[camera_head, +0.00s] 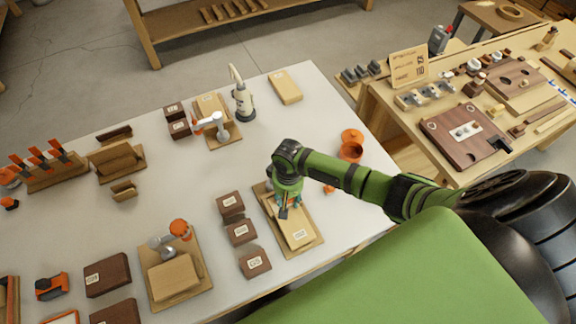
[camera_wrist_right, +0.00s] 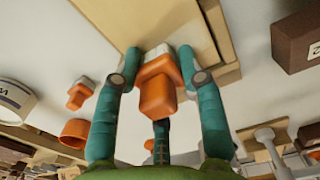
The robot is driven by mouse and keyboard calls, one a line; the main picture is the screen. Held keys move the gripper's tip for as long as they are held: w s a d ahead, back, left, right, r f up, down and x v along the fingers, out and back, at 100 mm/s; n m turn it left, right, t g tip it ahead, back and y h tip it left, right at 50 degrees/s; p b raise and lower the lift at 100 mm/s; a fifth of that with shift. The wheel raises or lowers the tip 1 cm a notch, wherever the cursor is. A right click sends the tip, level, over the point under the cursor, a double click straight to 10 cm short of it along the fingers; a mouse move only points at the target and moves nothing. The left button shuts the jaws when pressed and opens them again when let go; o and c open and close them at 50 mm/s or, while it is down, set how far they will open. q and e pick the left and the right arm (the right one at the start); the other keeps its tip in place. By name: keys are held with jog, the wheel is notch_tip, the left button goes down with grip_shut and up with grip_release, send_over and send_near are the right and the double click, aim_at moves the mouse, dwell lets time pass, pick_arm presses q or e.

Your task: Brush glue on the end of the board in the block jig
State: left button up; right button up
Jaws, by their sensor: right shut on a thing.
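My right gripper (camera_head: 285,208) is over a light board (camera_head: 300,236) with a white label, which lies on a wooden base in the head view. In the right wrist view, the teal fingers of my right gripper (camera_wrist_right: 160,82) are shut on an orange brush-like tool (camera_wrist_right: 158,92) with a pale end. That end points at the edge of the board (camera_wrist_right: 165,22); I cannot tell whether they touch. An orange pot (camera_head: 350,152) and an orange lid-like piece (camera_head: 352,135) stand right of the gripper. Which fixture is the block jig is unclear. My left gripper is out of view.
Several dark labelled blocks (camera_head: 240,232) lie just left of the board. Another fixture (camera_head: 190,272) with an orange-topped clamp stands further left. A fixture with a white clamp (camera_head: 213,122) stands behind. The white tabletop between them is largely clear. A second bench (camera_head: 400,125) is at the right.

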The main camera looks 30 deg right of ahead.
jog(key=shift+a+f, duration=0.1)
jog(key=shift+a, duration=1.65)
jog(key=shift+d, duration=1.35)
